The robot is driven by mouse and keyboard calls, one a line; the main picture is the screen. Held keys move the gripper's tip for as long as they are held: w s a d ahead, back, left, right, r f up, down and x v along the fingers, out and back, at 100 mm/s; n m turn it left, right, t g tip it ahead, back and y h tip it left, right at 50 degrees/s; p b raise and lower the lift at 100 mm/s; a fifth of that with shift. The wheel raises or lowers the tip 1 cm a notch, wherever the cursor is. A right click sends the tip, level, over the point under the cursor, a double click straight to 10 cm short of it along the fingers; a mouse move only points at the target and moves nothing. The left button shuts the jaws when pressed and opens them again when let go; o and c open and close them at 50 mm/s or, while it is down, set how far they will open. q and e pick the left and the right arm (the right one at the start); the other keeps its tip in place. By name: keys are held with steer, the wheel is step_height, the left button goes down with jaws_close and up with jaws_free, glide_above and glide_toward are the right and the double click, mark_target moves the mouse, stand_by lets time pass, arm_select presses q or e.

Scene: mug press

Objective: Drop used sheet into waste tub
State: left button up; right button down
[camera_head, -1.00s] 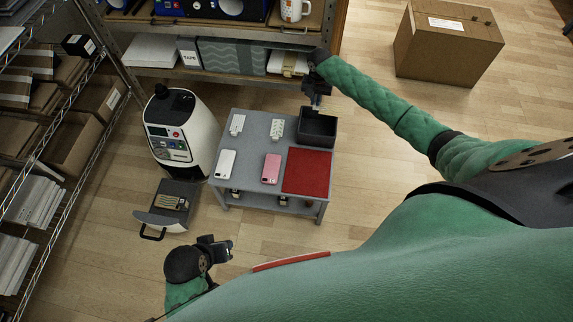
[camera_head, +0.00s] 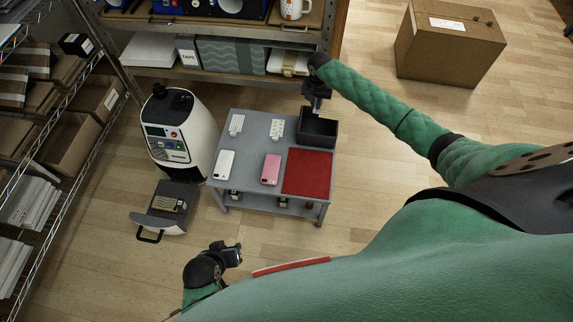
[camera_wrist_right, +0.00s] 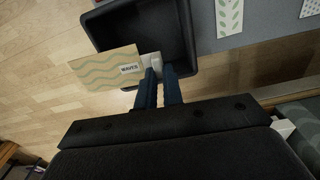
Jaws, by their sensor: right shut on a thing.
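The used sheet (camera_wrist_right: 105,68) is a tan piece with green waves and a "WAVES" label in the right wrist view. My right gripper (camera_wrist_right: 158,78) is shut on a pale tab at its edge. The sheet overlaps the dark waste tub (camera_wrist_right: 111,27) and sticks out past its rim on the left. In the head view my right gripper (camera_head: 314,108) is at the far side of the tub (camera_head: 320,141), above it; the sheet is too small to make out there. My left gripper (camera_head: 233,256) is low in the head view, away from the table, its jaws unclear.
The grey table (camera_head: 250,150) holds a red mat (camera_head: 307,172), a pink phone case (camera_head: 270,169), a white one (camera_head: 224,165) and two patterned pieces (camera_head: 277,129). A white machine (camera_head: 180,125) with an open drawer (camera_head: 172,205) stands left. A shelf (camera_head: 220,75) is behind.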

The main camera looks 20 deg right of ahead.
stand_by(0.3)
steer(key=c, duration=1.5)
jaws_free()
steer(key=shift+o, duration=0.2)
steer(key=shift+r, duration=3.85)
steer(key=shift+n, duration=0.3)
